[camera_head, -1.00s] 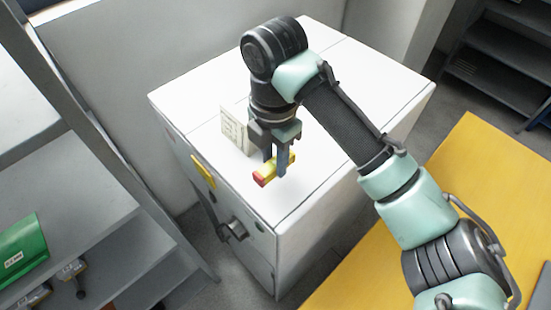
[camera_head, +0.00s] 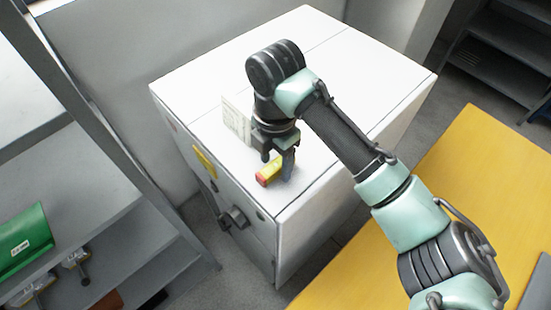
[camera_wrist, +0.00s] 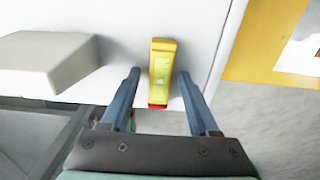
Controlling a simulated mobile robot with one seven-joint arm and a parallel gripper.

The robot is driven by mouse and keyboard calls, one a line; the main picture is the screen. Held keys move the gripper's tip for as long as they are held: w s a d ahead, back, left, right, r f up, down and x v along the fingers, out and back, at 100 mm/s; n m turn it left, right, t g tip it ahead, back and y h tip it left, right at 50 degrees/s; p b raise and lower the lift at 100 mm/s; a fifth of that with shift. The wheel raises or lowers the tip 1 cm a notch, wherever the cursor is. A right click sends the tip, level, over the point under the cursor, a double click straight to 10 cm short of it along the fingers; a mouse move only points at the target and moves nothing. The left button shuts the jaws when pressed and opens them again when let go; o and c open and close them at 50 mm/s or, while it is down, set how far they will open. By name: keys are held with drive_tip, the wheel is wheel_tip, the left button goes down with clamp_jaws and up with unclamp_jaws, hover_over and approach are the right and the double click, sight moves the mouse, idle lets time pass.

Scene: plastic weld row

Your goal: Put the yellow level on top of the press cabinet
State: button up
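The yellow level (camera_head: 269,171) has a red end and lies on the white top of the press cabinet (camera_head: 215,75), near its front edge. In the wrist view the level (camera_wrist: 162,70) lies between my fingers, its red end toward my gripper. My gripper (camera_head: 278,165) is low over the cabinet top. In the wrist view its two fingers (camera_wrist: 160,78) stand apart, with a visible gap on each side of the level. A finger hides part of the level's far end in the head view.
A pale block-like item (camera_head: 237,119) stands on the cabinet top just left of my gripper. A yellow table (camera_head: 440,200) lies to the right. Grey shelving with a green case (camera_head: 24,240) is at the left. The back of the cabinet top is clear.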

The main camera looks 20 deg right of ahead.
sight(275, 164)
drive_tip(key=shift+r, duration=0.1)
wheel_tip(275, 164, up, 12)
drive_tip(key=b, duration=0.1)
drive_tip(key=shift+b, duration=0.4)
drive_tip(key=w+a+r+m+t+y, duration=0.3)
drive_tip(key=w+a+r+t, duration=0.25)
drive_tip(key=a+r, duration=0.55)
drive_tip(key=w+a+r+m+t+y, duration=0.2)
drive_tip(key=w+a+r+t+y, duration=0.25)
drive_tip(key=a+r+t, duration=0.55)
drive_tip(key=s+d+r+m+t+h, duration=0.1)
drive_tip(key=s+r+m+t, duration=0.3)
drive_tip(key=r, duration=0.3)
drive_tip(key=s+r+m+t, duration=0.3)
drive_tip(key=r+m, duration=0.2)
drive_tip(key=r, duration=0.2)
drive_tip(key=s+d+r+m+t+h, duration=0.4)
drive_tip(key=s+d+m+t+h, duration=0.1)
drive_tip(key=s+m, duration=0.3)
drive_tip(key=shift+d+h, duration=0.75)
drive_tip(key=shift+d, duration=0.05)
